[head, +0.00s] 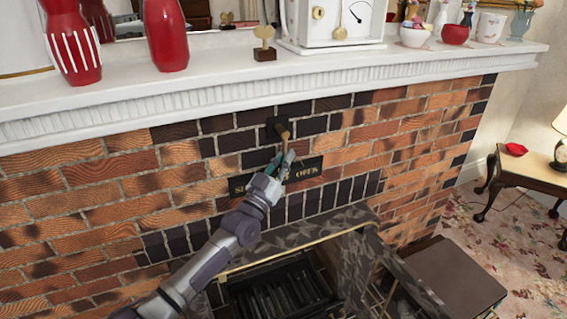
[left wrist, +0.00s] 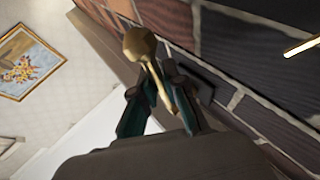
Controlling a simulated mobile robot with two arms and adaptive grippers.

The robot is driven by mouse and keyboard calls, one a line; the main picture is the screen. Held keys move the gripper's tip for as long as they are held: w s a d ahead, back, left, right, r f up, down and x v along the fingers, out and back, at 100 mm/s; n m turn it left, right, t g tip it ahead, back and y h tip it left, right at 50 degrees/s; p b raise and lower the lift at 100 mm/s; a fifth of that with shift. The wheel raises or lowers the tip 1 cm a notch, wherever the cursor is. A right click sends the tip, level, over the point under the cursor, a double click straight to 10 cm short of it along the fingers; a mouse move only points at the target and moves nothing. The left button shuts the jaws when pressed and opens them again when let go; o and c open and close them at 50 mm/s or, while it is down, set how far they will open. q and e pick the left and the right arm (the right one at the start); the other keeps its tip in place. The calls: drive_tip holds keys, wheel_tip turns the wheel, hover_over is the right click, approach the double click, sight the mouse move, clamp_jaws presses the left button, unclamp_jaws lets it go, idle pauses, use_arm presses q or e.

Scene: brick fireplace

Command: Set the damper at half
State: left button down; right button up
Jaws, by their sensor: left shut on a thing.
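The damper's brass handle (head: 282,130) sticks out from a dark square mount (head: 272,128) on the brick chimney front, under the mantel. Below it is a dark label plate (head: 308,169) with "OPEN" readable at its right and "S" showing at its left. Its middle is hidden by my left gripper (head: 285,163), which is shut on the handle from below. In the left wrist view the handle's round brass knob (left wrist: 139,42) and thin shaft run between the fingertips (left wrist: 158,84). The handle lies roughly over the middle of the plate; its exact angle is hard to tell. My right gripper is not in view.
The firebox grate (head: 280,292) opens below. A side table (head: 532,168) stands at right.

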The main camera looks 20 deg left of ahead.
use_arm(q)
drive_tip(key=c, duration=1.2)
unclamp_jaws()
drive_tip(key=shift+s+f, duration=0.1)
drive_tip(key=shift+s, duration=0.05)
drive_tip(key=v, duration=1.1)
drive_tip(key=shift+s, duration=0.4)
drive_tip(key=shift+f, duration=0.2)
